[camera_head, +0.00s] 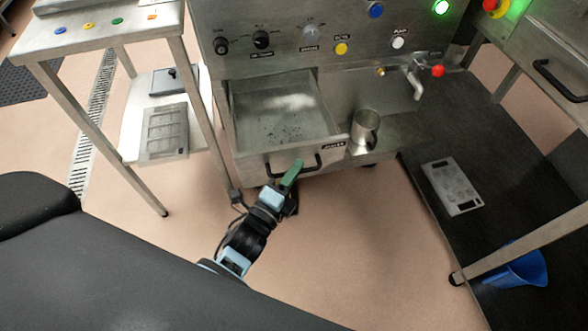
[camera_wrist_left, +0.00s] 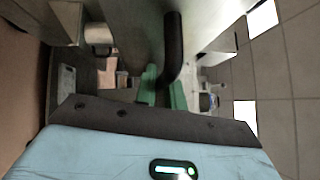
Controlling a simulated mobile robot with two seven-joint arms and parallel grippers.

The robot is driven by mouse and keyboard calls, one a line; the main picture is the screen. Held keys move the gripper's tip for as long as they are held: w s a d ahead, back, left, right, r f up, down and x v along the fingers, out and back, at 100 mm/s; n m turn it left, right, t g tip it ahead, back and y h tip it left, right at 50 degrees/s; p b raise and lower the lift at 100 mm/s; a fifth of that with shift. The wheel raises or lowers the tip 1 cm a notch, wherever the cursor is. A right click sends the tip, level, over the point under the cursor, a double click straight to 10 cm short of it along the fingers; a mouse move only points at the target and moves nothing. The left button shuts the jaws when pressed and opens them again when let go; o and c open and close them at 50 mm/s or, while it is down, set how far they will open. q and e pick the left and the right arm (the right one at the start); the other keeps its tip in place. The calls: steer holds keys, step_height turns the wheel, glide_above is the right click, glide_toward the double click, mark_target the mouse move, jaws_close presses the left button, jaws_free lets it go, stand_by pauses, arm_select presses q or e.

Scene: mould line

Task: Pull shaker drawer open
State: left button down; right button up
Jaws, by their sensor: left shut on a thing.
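The shaker drawer (camera_head: 258,167) is a steel drawer under the control panel. It stands open, its hollow inside showing with dark specks on the bottom. Its black bar handle (camera_head: 318,164) is on the front face; the handle also shows in the left wrist view (camera_wrist_left: 173,45). My right gripper is in neither view.
A steel table (camera_head: 90,38) with a lower shelf stands at the left. A dark platform (camera_head: 490,150) with a blue bucket (camera_head: 517,268) is at the right. The floor before the drawer is clear.

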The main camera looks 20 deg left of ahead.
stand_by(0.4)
arm_select(q)
steer(key=c, duration=1.5)
jaws_free()
steer(key=v, duration=0.8)
